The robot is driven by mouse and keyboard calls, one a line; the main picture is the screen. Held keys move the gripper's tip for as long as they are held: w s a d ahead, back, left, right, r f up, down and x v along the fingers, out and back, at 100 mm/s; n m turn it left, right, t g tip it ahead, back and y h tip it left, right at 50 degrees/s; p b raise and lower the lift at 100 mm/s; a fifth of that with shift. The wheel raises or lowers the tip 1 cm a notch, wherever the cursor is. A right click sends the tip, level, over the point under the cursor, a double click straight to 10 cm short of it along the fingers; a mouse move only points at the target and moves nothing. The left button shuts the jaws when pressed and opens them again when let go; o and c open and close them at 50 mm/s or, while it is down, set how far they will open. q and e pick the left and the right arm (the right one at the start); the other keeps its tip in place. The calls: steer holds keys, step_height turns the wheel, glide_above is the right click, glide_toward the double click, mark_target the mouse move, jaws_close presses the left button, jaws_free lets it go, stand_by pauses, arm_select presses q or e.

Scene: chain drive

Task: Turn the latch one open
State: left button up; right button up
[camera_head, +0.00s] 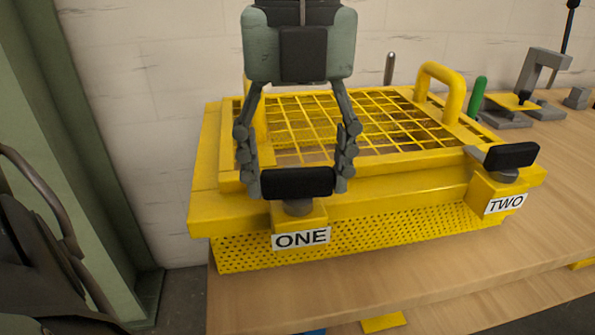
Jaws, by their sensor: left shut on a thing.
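Latch one is a black handle (298,183) on a grey pivot above the yellow block with the label "ONE" (301,238). It lies level, roughly along the front edge of the yellow guard (365,186). My left gripper (298,184) comes down from above, with one finger at each end of this handle, and is shut on it. Latch two, a like black handle (511,155), stands at the right front corner above the label "TWO" (506,203). My right gripper is not in view.
The guard has a mesh top and a yellow arched handle (441,90). A green-handled tool (477,97) and a grey clamp-like piece (540,75) stand at the back right. The wooden table (400,275) is clear in front. A pale wall is behind.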

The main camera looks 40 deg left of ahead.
mark_target(297, 170)
arm_select(q)
steer(key=m+b, duration=0.2)
steer(key=m, duration=0.3)
steer(key=shift+f+b, duration=0.1)
steer(key=shift+b, duration=0.25)
steer(key=m, duration=0.3)
steer(key=shift+b, duration=0.35)
steer(key=m, duration=0.8)
steer(key=shift+m, duration=0.3)
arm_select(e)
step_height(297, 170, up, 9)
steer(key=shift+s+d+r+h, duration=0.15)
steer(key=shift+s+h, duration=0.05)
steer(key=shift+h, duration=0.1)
arm_select(q)
steer(key=shift+m, duration=0.3)
steer(key=o, duration=1.2)
steer(key=shift+c, duration=0.2)
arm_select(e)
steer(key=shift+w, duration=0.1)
arm_select(q)
steer(key=shift+r, duration=0.25)
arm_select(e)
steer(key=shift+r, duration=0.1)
arm_select(q)
step_height(297, 170, up, 12)
